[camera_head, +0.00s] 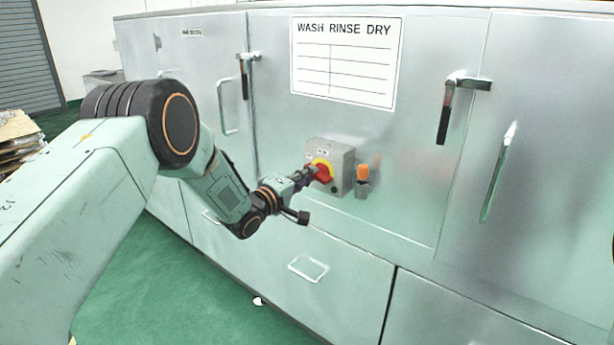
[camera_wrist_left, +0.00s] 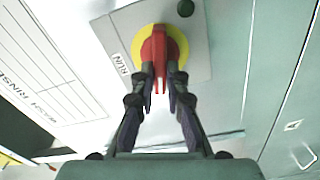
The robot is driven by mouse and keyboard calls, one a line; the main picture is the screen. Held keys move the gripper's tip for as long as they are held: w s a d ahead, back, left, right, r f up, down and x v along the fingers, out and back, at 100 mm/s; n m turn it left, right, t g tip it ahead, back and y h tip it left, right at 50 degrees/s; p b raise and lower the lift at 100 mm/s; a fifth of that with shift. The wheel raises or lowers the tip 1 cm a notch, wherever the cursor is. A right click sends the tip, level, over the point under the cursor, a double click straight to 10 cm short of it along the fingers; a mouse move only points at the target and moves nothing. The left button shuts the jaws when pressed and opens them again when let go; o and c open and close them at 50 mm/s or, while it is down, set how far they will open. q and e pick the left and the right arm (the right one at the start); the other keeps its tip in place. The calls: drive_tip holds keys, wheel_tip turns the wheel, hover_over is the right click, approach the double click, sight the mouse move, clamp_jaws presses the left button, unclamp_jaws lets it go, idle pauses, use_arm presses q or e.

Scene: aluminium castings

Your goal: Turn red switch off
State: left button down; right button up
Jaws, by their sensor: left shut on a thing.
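The red switch (camera_head: 323,173) is a red rotary knob on a yellow disc, on the front of a grey box (camera_head: 343,157) fixed to the metal cabinet. In the left wrist view the red knob (camera_wrist_left: 158,50) stands on its yellow disc, with a "RUN" label beside it. My left gripper (camera_head: 308,177) reaches the knob from the left. In the wrist view its two fingers (camera_wrist_left: 160,92) are closed on either side of the knob's red handle. My right gripper is not in view.
An orange-topped fitting (camera_head: 362,175) sits just right of the box. Metal door handles (camera_head: 497,172) and latches (camera_head: 452,105) stick out from the cabinet. A "WASH RINSE DRY" sign (camera_head: 345,60) is above. Green floor (camera_head: 190,290) is open in front.

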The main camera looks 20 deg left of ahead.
use_arm(q)
drive_tip(key=shift+d+f+n, duration=0.15)
drive_tip(key=shift+f+n, duration=0.05)
drive_tip(key=shift+n, duration=1.3)
drive_tip(key=c, duration=1.4)
unclamp_jaws()
drive_tip(key=shift+o, duration=0.2)
drive_tip(key=v, duration=1.2)
